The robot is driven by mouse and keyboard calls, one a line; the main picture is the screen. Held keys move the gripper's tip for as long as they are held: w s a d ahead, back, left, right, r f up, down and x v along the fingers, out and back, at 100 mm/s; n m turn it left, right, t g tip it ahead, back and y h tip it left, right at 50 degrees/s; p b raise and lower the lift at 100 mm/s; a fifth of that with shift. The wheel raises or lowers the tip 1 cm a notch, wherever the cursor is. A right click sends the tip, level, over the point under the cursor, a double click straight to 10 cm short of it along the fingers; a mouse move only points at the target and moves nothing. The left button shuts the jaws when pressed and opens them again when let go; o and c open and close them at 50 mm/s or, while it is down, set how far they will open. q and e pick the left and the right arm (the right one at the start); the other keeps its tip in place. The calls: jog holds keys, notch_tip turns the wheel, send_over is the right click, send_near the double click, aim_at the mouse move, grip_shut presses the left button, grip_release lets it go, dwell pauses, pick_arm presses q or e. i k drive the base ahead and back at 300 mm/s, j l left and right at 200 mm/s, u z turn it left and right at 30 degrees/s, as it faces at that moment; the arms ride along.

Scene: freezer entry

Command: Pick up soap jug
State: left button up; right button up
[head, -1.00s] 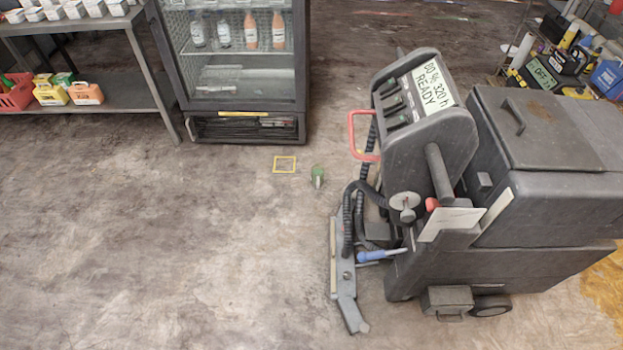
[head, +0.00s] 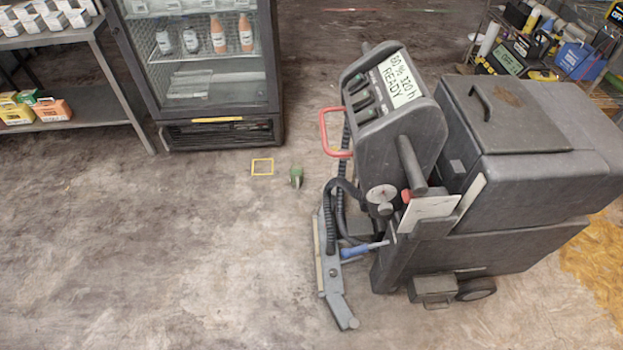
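No object is clearly recognisable as the soap jug. A small green object (head: 296,177) stands on the floor near the middle, just right of a yellow square outline (head: 262,167); it is too small to tell what it is. A blue container (head: 575,58) sits on the shelf rack at the upper right, partly cut off by other items. Neither of my grippers is in view.
A grey floor-cleaning machine (head: 520,190) with a red handle and a hose stands at right. A glass-door cooler (head: 213,90) with bottles is at the back. A metal shelf (head: 124,85) holds boxes at left. The floor at front left is clear.

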aim_at(296, 170)
jog(key=i+j+z, duration=0.15)
jog(key=z, duration=0.2)
jog(key=i+j+z, duration=0.15)
jog(key=z, duration=0.2)
jog(key=i+j+z, duration=0.1)
jog(key=z, duration=0.2)
jog(key=i+j+z, duration=0.15)
jog(key=j, duration=0.4)
jog(key=i+j+z, duration=0.15)
jog(key=j, duration=0.45)
jog(key=i+j+z, duration=0.1)
jog(key=j, duration=0.5)
jog(key=i+j+z, duration=0.15)
jog(key=j, duration=0.45)
jog(key=i+j+z, duration=0.15)
jog(key=j, duration=0.45)
